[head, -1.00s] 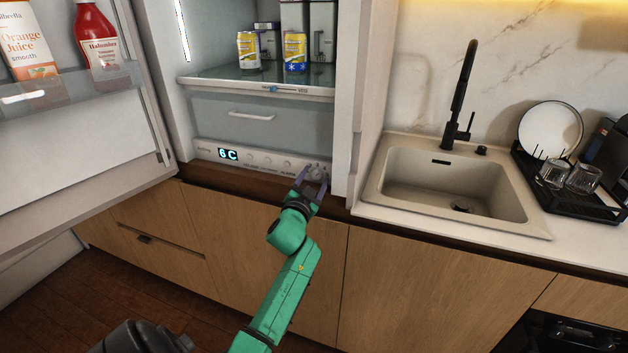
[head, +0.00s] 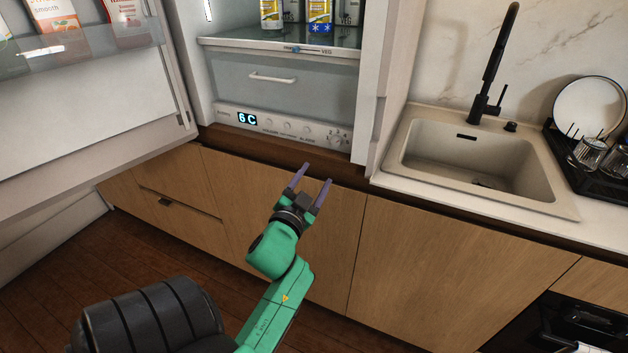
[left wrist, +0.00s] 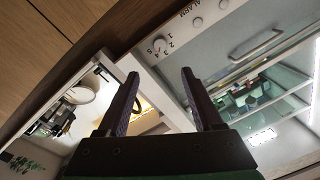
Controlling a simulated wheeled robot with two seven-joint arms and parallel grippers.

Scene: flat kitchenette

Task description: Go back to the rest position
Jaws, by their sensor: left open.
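My left gripper (head: 311,186) is open and empty in the head view. It is in front of the wooden cabinet doors, below the fridge's control panel (head: 283,126) and apart from it. The panel display reads 6 C, and a round dial (head: 338,138) sits at its right end. In the left wrist view the two dark fingers (left wrist: 163,90) stand apart with nothing between them. The dial (left wrist: 160,45) with numbers also shows there, beyond the fingers. My right gripper is not in view.
The fridge door (head: 90,110) stands open at the left, with bottles and cartons in its shelf. The sink (head: 480,160) with a black tap (head: 492,70) is at the right. A dish rack (head: 590,160) holds a plate and glasses. Wooden floor (head: 60,285) is clear at lower left.

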